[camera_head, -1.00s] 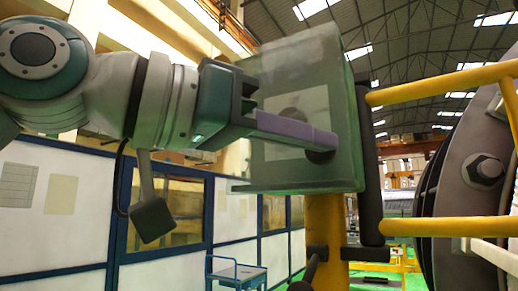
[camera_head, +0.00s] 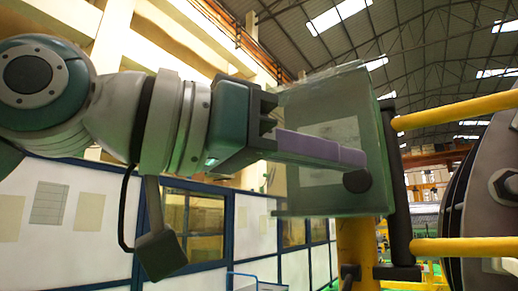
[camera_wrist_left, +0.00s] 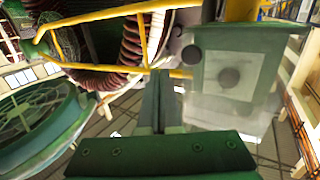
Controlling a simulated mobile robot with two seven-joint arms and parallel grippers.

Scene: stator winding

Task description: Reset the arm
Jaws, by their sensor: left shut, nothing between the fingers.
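My left gripper (camera_head: 360,160) reaches in from the left in the head view. Its purple-grey fingers are shut and hold nothing. They overlap the front of a green, partly see-through box (camera_head: 300,199). A dark round knob (camera_head: 357,181) shows just below the fingertips. In the left wrist view the shut fingers (camera_wrist_left: 160,80) point up the picture. Whether the fingers touch the box I cannot tell. My right gripper is not in view.
The box sits on a yellow post (camera_head: 355,240). Yellow rails (camera_head: 460,108) run right toward a large dark bolted disc (camera_head: 480,205). The wrist view shows red-brown coils (camera_wrist_left: 135,40) and a round green frame (camera_wrist_left: 35,125) at left. White panelled walls stand behind.

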